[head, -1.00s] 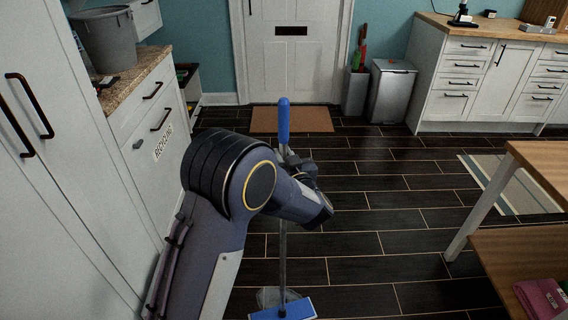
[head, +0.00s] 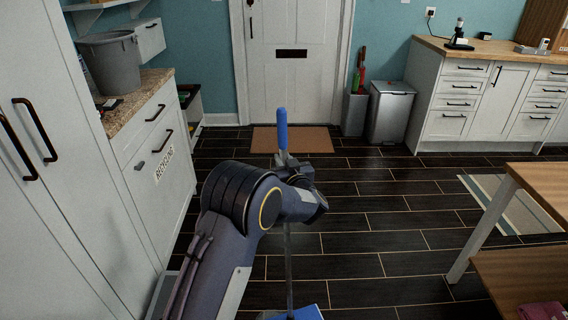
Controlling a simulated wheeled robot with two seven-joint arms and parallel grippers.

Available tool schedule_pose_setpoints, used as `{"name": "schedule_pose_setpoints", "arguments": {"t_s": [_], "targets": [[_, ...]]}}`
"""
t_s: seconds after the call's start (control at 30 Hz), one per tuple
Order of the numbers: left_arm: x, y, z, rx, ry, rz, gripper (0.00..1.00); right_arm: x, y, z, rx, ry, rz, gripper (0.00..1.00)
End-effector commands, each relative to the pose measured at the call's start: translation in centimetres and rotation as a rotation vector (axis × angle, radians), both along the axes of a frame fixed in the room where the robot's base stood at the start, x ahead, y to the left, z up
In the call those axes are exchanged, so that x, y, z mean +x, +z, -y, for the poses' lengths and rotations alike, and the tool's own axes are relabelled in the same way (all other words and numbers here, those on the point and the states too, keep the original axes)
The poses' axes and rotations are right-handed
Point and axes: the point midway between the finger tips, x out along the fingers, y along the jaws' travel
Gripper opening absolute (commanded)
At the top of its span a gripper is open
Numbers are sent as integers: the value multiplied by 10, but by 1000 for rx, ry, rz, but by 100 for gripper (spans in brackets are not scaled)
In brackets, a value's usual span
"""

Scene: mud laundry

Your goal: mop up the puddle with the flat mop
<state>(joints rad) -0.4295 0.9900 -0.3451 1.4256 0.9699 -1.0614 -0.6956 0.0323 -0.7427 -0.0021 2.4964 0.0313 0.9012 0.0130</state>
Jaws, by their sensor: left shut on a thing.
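The flat mop stands nearly upright in the middle of the head view, with a blue grip (head: 282,132), a thin grey pole (head: 289,265) and a blue flat head (head: 307,313) cut off by the bottom edge. My left gripper (head: 286,160) is shut on the mop just below the blue grip; my arm partly hides the fingers. A small greyish patch, possibly the puddle, shows just left of the mop head at the bottom edge, too little of it to be sure. My right gripper is not in view.
White cabinets with a recycling drawer (head: 165,165) line the left. A wooden table (head: 540,185) stands at the right. A doormat (head: 291,139), a bin (head: 390,112) and a striped rug (head: 510,203) lie beyond. The dark tiled floor between is open.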

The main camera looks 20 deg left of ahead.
Motion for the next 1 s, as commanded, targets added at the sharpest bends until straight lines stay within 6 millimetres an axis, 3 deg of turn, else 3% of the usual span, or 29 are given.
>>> {"name": "schedule_pose_setpoints", "arguments": {"t_s": [0.27, 0.7, 1.0], "targets": [[0, 7, 0, 0, 0, 4, 0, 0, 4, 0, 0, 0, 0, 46], [0, 40, 1, 0, 0, 4, 0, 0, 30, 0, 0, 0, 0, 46], [0, 42, 0, -1, 0, 3, 0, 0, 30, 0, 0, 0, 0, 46]]}}
